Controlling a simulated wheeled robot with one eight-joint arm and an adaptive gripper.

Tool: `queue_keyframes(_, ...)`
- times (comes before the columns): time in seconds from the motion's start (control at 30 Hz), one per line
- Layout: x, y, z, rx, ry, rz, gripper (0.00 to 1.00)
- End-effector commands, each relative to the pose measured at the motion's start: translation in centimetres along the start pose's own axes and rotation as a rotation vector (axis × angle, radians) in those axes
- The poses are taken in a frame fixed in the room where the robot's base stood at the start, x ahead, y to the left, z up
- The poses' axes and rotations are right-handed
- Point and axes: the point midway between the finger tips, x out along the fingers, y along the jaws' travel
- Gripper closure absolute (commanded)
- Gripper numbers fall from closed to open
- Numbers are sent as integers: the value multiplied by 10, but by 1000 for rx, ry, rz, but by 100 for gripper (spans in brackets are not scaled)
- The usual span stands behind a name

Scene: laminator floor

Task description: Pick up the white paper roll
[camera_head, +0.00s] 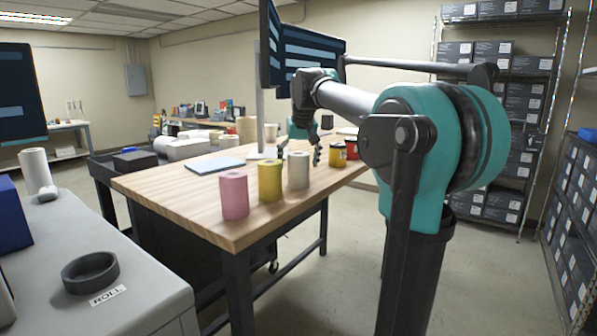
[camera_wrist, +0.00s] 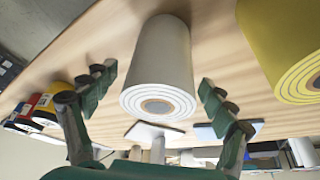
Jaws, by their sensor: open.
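The white paper roll (camera_head: 298,171) stands upright on the wooden table (camera_head: 190,198), at the right end of a row of three rolls. In the wrist view the white paper roll (camera_wrist: 160,55) is in the middle, its layered end with a brown core facing the camera. My gripper (camera_head: 301,146) is at the roll's far side in the head view. In the wrist view my gripper (camera_wrist: 156,80) is open, with one finger on each side of the roll. Gaps show between the fingers and the roll, so it is not grasped.
A yellow roll (camera_head: 269,180) stands close beside the white one, and a pink roll (camera_head: 233,194) beyond it. Yellow and red cans (camera_head: 338,154) are on the other side. A light-blue pad (camera_head: 215,164) lies farther back. A grey counter (camera_head: 120,290) holds a dark ring (camera_head: 90,273).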

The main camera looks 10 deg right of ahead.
Motion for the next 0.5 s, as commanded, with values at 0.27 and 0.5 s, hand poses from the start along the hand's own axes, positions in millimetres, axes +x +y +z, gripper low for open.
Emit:
queue_keyframes(0.27,34,0,1,0,0,0,16)
queue_keyframes(0.5,37,0,2,0,0,0,16)
